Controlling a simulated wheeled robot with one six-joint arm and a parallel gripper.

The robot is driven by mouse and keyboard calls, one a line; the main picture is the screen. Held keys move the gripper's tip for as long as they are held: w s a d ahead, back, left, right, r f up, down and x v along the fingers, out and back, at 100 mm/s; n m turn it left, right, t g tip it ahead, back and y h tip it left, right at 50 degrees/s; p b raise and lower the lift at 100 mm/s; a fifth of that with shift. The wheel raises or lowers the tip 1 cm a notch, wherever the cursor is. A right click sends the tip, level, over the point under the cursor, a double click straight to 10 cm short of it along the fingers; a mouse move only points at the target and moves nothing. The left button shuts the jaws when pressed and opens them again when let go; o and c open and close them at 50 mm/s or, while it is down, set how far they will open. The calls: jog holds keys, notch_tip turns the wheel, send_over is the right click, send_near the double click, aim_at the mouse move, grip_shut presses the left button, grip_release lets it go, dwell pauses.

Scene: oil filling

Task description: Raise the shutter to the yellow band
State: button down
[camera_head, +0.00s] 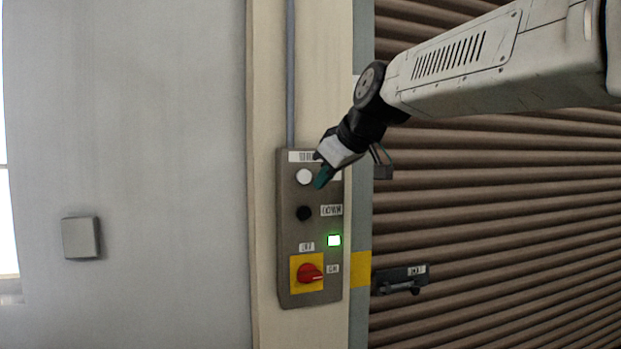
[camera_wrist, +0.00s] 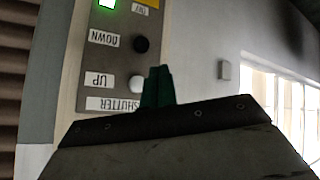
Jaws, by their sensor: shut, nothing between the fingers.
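The brown slatted shutter (camera_head: 490,215) fills the right of the head view; its bottom edge is out of sight. A yellow band (camera_head: 361,268) marks the post beside it. A grey control panel (camera_head: 288,235) carries a white UP button (camera_head: 304,176) and a black DOWN button (camera_head: 304,213). Both buttons also show in the upside-down wrist view, white (camera_wrist: 136,83) and black (camera_wrist: 141,45). My gripper (camera_head: 320,180) is shut and empty, its green fingers in front of the panel just right of the white button. I cannot tell whether they touch the panel.
A green lamp (camera_head: 334,240) is lit on the panel above a red rotary switch (camera_head: 310,273) on a yellow plate. A black latch-like fitting (camera_head: 400,280) sticks out by the shutter's edge. A small box (camera_head: 80,237) is on the bare wall at left.

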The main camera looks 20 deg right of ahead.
aim_at(310, 173)
jog(key=shift+w, duration=4.4)
jog(key=shift+w, duration=0.15)
jog(key=shift+w, duration=0.3)
